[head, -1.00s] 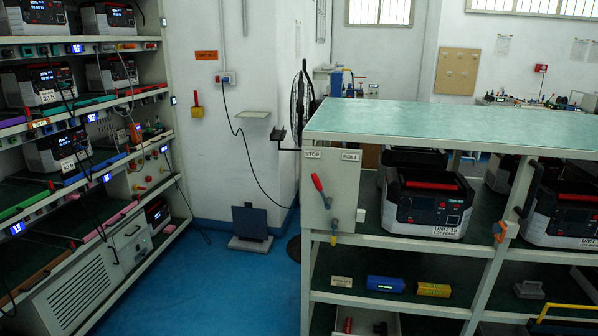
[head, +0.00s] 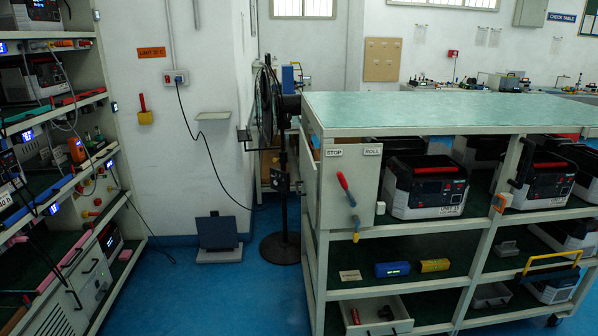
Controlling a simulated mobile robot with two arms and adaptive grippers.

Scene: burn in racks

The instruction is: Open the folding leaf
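The wheeled bench (head: 440,113) with a green top stands at the right. At its left end is a pale panel (head: 338,205) marked STOP and ROLL, with a red-handled lever (head: 346,189) and a small yellow-handled part (head: 355,230) below it. Another pale upright panel (head: 309,185) shows edge-on at the bench's left end, hanging below the top; I cannot tell for certain that it is the folding leaf. Neither of my grippers is in view.
A black pedestal fan (head: 282,170) stands close to the bench's left end. A dark device (head: 218,235) sits on the floor by the wall. Racks (head: 105,80) line the left side. Blue floor (head: 215,290) is clear between racks and bench. A drawer (head: 378,322) juts from the bench's bottom shelf.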

